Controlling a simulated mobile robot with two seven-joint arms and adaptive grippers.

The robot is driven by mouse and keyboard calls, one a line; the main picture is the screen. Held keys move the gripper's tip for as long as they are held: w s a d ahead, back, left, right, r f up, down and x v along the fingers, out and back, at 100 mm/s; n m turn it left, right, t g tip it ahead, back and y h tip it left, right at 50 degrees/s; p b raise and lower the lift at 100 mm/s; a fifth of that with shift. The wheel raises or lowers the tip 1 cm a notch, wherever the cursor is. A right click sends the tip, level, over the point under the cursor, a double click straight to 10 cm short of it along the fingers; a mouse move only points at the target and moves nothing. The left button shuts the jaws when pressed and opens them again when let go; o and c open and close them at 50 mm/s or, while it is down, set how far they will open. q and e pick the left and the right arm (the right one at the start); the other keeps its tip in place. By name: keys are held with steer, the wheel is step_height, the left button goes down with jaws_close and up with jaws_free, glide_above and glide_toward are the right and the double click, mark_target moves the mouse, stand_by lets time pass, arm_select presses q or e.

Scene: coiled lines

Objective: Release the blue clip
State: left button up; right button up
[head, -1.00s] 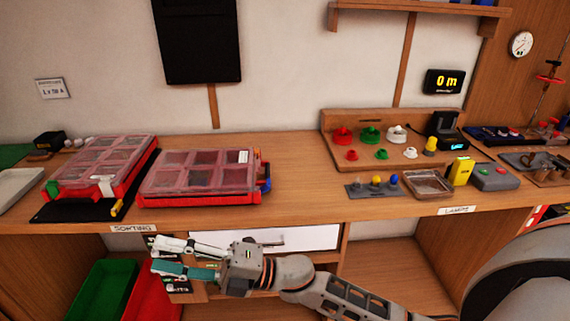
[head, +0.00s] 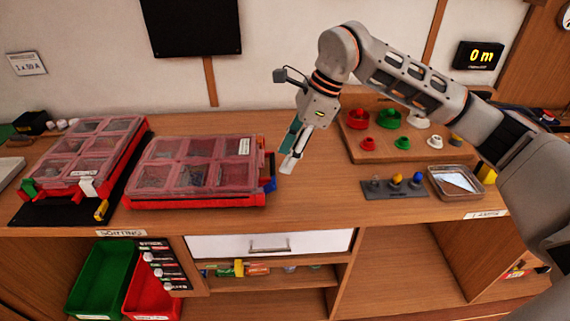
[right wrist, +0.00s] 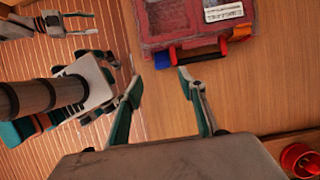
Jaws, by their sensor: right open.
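The right parts case (head: 192,203), red with a clear lid, lies closed on the bench. The blue clip (head: 270,185) is on its right side, at the front end; it also shows in the right wrist view (right wrist: 161,59). A dark handle (right wrist: 199,46) sits between it and a red clip (right wrist: 241,61). I cannot tell whether the blue clip is latched. My right gripper (head: 285,160) is open and empty, just right of the case. In the right wrist view its fingers (right wrist: 159,76) point toward the clip side, apart from the clip.
The left parts case (head: 88,160) stands on a black mat (head: 62,213). A knob board (head: 380,155), a small grey switch block (head: 395,188) and a metal tray (head: 455,182) stand to the right. Below are a drawer (head: 268,243) and green (head: 98,280) and red bins (head: 150,300). Bench between case and block is clear.

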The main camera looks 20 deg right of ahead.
mark_target(275, 179)
steer(key=x, duration=0.6)
steer(key=shift+w+f, duration=0.15)
steer(key=shift+f, duration=0.55)
steer(key=shift+c, duration=0.3)
